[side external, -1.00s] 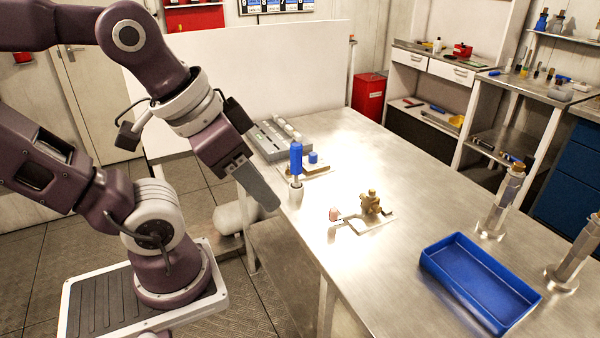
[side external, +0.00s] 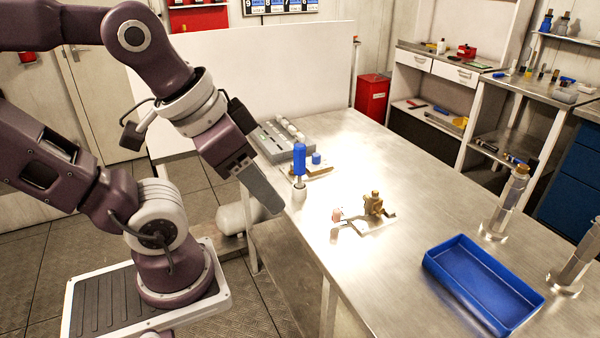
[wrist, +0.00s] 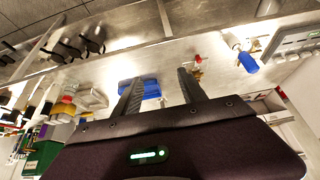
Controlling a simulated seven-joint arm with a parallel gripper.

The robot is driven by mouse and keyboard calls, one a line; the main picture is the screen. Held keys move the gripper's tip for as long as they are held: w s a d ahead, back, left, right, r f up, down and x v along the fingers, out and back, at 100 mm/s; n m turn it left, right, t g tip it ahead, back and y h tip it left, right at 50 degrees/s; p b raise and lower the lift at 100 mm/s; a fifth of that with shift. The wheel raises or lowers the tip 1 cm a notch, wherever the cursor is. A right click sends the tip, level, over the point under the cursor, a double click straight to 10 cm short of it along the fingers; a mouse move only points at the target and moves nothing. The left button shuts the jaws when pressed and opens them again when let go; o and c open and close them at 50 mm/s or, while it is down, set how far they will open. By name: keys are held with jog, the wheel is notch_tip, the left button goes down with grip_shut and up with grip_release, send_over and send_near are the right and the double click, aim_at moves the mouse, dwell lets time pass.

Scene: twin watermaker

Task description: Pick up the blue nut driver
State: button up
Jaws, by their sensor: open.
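The blue nut driver (side external: 299,163) stands upright, handle up, in a small pale holder (side external: 299,193) on the metal bench near its left edge. In the wrist view the blue nut driver (wrist: 247,61) shows at the upper right, beyond the right finger. My gripper (side external: 272,208) hangs at the bench's left edge, left of the nut driver and apart from it. In the wrist view my gripper (wrist: 160,80) has its two fingers spread with nothing between them.
A brass valve fitting (side external: 374,204) on a small plate stands right of the nut driver. A blue tray (side external: 440,281) lies at the bench front, with metal cylinders (side external: 507,202) beside it. A grey rack (side external: 268,143) sits behind the nut driver.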

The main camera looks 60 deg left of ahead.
notch_tip(320, 180, up, 6)
jog(key=w+a+r+n+g, duration=0.2)
jog(key=w+a+r+n, duration=0.2)
jog(key=w+a+n, duration=0.35)
jog(key=n+g, duration=0.4)
jog(key=n, duration=1.3)
send_over(300, 164)
jog(key=a, duration=0.2)
notch_tip(300, 164, down, 6)
jog(key=shift+m, duration=0.25)
jog(key=f, duration=2.3)
jog(key=shift+w+d, duration=0.2)
jog(key=shift+w, duration=0.15)
jog(key=shift+c, duration=0.4)
grip_shut()
